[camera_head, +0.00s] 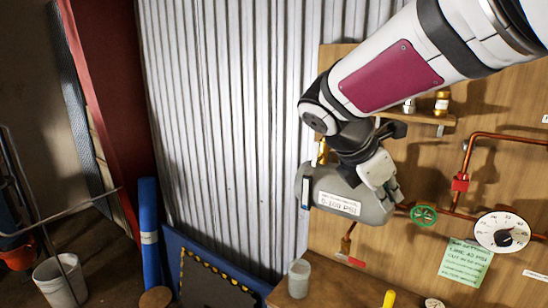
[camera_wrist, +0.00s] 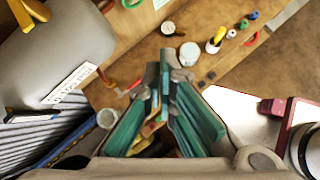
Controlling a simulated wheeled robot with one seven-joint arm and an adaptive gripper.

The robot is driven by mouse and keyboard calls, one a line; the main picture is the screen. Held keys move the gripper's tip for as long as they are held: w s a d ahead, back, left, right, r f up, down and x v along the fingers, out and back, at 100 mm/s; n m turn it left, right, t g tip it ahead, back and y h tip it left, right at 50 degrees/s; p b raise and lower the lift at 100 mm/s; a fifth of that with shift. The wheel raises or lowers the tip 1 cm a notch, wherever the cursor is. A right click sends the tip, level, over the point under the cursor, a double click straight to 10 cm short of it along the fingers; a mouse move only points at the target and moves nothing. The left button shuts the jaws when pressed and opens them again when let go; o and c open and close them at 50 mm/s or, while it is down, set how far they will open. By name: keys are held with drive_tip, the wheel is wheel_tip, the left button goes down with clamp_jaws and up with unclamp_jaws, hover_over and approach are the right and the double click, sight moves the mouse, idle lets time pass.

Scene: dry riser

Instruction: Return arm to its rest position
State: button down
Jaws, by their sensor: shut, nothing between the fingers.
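My gripper (camera_head: 392,192) hangs in front of the grey tank (camera_head: 345,193) at the right of the head view. The white and maroon arm reaches down to it from the upper right. In the wrist view my gripper (camera_wrist: 167,68) has its teal-padded fingers brought together at the tips, with nothing held. The tank (camera_wrist: 65,45) lies at the upper left there, beside the fingers. I cannot tell whether the gripper touches the tank.
A wooden board carries copper pipes (camera_head: 500,136), a green valve wheel (camera_head: 424,216), a dial gauge (camera_head: 503,232) and a small shelf (camera_head: 430,118). A grey cup (camera_head: 299,278) stands on the bench below. A white bucket (camera_head: 60,282) stands on the floor at left.

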drive_tip(key=s+a+f+m+t+y+b, duration=0.1)
drive_tip(key=s+f+m+y, duration=0.1)
drive_tip(key=s+m, duration=0.6)
drive_tip(key=s+a+f+m+t+y+b, duration=0.1)
drive_tip(key=s+f+m+y+b, duration=0.1)
drive_tip(key=s+m+y, duration=0.3)
drive_tip(key=shift+s+a+f+m, duration=0.2)
drive_tip(key=shift+s+f+m, duration=0.4)
drive_tip(key=shift+s+m, duration=2.4)
drive_tip(key=shift+w+m, duration=0.9)
